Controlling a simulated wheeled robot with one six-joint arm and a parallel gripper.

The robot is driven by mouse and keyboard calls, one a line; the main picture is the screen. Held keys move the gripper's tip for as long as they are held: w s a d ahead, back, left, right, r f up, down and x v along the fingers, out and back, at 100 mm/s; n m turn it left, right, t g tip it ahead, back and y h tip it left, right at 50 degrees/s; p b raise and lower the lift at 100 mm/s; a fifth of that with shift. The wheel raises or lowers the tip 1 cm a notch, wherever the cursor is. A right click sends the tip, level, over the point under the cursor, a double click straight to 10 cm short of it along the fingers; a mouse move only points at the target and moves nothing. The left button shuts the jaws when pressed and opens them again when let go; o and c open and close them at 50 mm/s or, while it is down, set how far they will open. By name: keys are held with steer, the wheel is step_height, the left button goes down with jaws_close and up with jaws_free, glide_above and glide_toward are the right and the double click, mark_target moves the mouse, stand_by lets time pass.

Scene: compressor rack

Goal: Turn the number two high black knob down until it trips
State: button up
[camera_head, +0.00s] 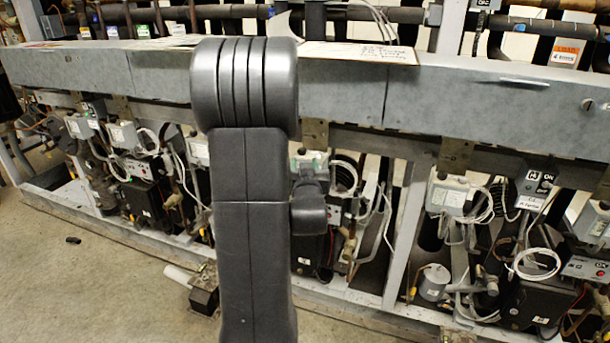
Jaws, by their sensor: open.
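The number two high black knob cannot be made out; any knobs on the control boxes are too small to tell or lie behind my arm. Light grey control boxes hang in a row under the long metal beam (450,90). One box (447,195) is right of centre, another box (122,134) is at the left. A box (308,158) just right of my arm is partly covered by a dark wrist part of mine. My arm stands upright in the middle of the view. My gripper's jaws do not show, so their relation to any knob cannot be seen.
Compressors, pipes and coiled white cables (535,262) fill the rack under the beam. A grey upright post (402,235) stands right of my arm. A lower rail (120,235) runs along the floor. Bare concrete floor (90,295) is open at the lower left.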

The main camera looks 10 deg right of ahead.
mark_target(302, 151)
steer(key=s, duration=0.4)
steer(key=shift+s+a, duration=0.1)
steer(key=shift+a, duration=0.3)
steer(key=w, duration=0.4)
steer(key=w+d, duration=0.1)
steer(key=w, duration=0.4)
steer(key=w+d, duration=0.1)
steer(key=w, duration=0.3)
steer(key=shift+w+d+p, duration=0.25)
steer(key=shift+w+p, duration=0.1)
steer(key=shift+p, duration=0.05)
steer(key=s+a+b, duration=0.1)
steer(key=s+a, duration=0.2)
steer(key=s, duration=1)
steer(key=w+d, duration=0.1)
steer(key=w, duration=0.3)
steer(key=w+d+p, duration=0.1)
steer(key=w, duration=0.3)
steer(key=w+d, duration=0.1)
steer(key=w, duration=0.4)
steer(key=shift+r+p, duration=0.2)
steer(key=shift+p, duration=0.2)
steer(key=shift+a+m+h+p, duration=0.1)
steer(key=shift+m+h+p, duration=0.4)
steer(key=shift+p, duration=0.45)
